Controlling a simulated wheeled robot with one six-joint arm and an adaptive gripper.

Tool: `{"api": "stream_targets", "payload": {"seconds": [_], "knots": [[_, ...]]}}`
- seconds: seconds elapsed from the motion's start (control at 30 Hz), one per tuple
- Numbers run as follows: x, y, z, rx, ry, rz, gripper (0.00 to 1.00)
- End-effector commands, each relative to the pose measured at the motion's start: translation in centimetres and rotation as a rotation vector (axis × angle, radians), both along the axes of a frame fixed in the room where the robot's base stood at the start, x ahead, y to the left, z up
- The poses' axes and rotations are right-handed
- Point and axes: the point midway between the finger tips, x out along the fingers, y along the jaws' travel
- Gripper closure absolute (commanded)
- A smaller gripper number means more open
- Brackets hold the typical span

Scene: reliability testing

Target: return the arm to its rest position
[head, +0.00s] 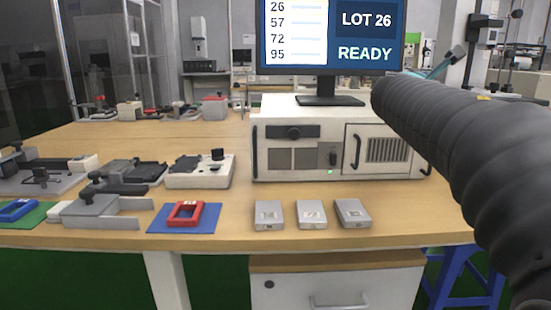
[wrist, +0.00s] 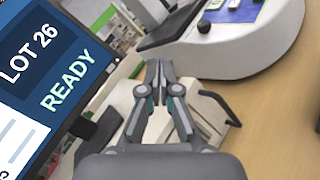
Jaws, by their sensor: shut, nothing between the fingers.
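My gripper (wrist: 159,72) shows in the wrist view, with its two fingertips together and nothing between them. It is above the top of the white test unit (wrist: 210,113), beside the monitor (wrist: 40,75). In the head view my dark, ribbed arm crosses the right side, in front of the right end of the white test unit (head: 285,160). My gripper is not clearly visible there; a teal and grey piece shows behind the arm, right of the monitor (head: 330,85), which reads LOT 26 and READY.
Three grey boxes (head: 311,213) stand in a row at the table's front. A red frame (head: 186,213) lies on a blue mat (head: 160,224) to their left. Several fixtures (head: 95,208) fill the left side. A white rounded machine (wrist: 240,50) stands beyond my gripper. A blue stool (head: 466,290) is below.

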Motion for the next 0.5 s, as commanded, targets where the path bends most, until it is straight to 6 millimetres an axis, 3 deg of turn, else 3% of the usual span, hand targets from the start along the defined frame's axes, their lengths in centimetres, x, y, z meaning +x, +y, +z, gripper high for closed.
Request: {"api": "stream_targets", "payload": {"seconds": [0.27, 0.5], "knots": [[-3.7, 0.2, -3.1, 0.246, -0.059, -0.020, 1.00], [-8.6, 1.8, -8.3, 0.588, -0.130, -0.067, 1.00]]}}
